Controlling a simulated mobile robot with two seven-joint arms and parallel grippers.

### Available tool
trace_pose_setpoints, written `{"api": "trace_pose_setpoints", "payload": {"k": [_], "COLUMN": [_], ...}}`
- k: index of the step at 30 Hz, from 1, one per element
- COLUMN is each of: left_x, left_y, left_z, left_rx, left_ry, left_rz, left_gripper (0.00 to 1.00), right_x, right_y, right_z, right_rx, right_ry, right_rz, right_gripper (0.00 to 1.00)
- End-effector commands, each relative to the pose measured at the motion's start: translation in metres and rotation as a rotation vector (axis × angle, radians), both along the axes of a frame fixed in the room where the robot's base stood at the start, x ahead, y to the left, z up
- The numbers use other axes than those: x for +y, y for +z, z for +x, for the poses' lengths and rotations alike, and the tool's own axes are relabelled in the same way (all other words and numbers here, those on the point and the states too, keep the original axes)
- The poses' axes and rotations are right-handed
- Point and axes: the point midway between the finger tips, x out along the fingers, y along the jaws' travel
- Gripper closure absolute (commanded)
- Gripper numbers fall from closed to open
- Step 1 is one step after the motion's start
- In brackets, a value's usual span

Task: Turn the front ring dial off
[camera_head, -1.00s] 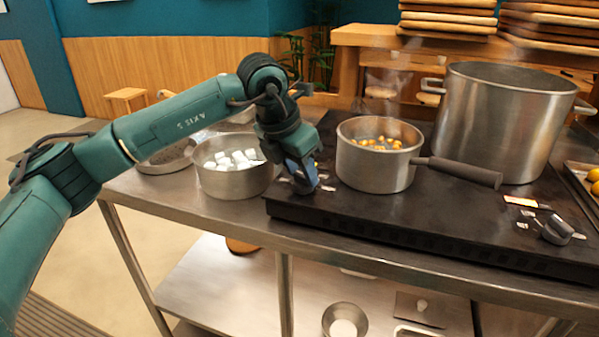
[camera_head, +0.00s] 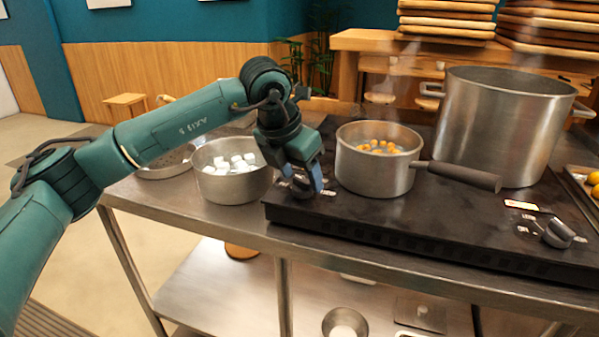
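A dark dial (camera_head: 302,188) sits at the left front corner of the black stove top (camera_head: 400,228). My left gripper (camera_head: 302,184) points down over it, with its blue-tipped fingers spread to either side of the dial. The fingers partly hide the dial, and I cannot tell whether they press on it. A second dial (camera_head: 556,233), grey and black, stands clear at the right front of the stove. Which dial is labelled for the front ring is too small to read. My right gripper is not in view.
A saucepan (camera_head: 375,175) of orange pieces stands right of my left gripper, its dark handle (camera_head: 458,175) pointing right. A large steel pot (camera_head: 505,125) is behind it. A bowl of white cubes (camera_head: 232,187) stands close on the left.

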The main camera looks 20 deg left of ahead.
Motion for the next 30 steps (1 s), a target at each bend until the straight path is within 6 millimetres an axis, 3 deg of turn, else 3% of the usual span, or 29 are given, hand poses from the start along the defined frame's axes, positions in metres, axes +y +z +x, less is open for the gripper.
{"api": "trace_pose_setpoints", "payload": {"k": [11, 24, 30], "left_x": [0.001, 0.015, 0.019], "left_y": [0.009, 0.093, 0.116], "left_z": [-0.003, -0.034, -0.044], "left_rx": [-0.003, -0.004, -0.002], "left_ry": [-0.001, 0.0, 0.0], "left_rz": [-0.001, -0.002, -0.001], "left_gripper": [0.4, 0.4, 0.4], "right_x": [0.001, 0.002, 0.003], "right_y": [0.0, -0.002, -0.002], "right_z": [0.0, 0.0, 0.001], "right_rx": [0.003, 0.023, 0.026], "right_ry": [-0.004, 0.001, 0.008], "right_rz": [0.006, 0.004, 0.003], "right_gripper": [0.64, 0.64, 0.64]}}
